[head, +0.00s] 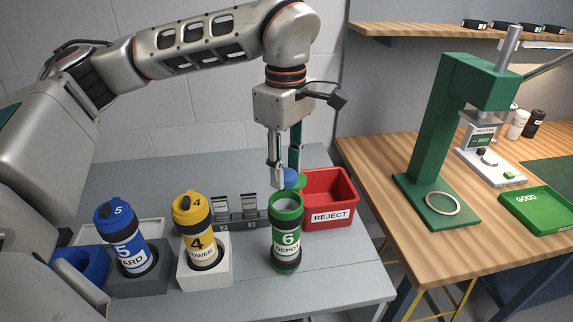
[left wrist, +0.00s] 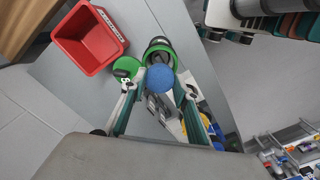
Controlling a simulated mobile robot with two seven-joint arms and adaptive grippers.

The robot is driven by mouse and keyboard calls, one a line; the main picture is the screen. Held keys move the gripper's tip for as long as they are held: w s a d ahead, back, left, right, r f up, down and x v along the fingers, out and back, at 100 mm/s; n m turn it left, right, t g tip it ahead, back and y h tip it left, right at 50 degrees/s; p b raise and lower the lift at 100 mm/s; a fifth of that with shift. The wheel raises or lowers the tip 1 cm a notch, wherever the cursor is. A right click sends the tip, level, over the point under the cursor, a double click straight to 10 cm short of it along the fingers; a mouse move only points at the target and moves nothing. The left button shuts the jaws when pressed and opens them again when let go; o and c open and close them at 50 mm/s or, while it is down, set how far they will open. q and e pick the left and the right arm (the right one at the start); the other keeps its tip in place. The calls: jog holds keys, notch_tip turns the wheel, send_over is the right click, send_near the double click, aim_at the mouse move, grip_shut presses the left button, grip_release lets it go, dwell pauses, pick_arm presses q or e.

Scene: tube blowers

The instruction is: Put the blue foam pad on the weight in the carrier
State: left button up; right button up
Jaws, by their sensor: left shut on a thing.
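The blue foam pad (head: 291,178) is a round disc held between the fingers of my left gripper (head: 285,174). In the left wrist view the pad (left wrist: 160,77) sits face-on between the two fingertips. The green carrier (head: 287,238), marked 6, stands upright on the grey table with its top open. The pad is just above and behind its mouth in the head view. In the left wrist view the pad partly covers the carrier's green rim (left wrist: 160,47). The weight inside cannot be made out. My right gripper is not in view.
A green press (head: 440,150) stands on the wooden bench.

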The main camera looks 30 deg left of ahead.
aim_at(286, 187)
pick_arm(q)
jog(key=shift+f, duration=1.95)
jog(key=shift+f, duration=0.2)
jog(key=shift+f, duration=0.3)
jog(key=o, duration=0.8)
notch_tip(286, 187, up, 12)
jog(key=shift+r, duration=0.1)
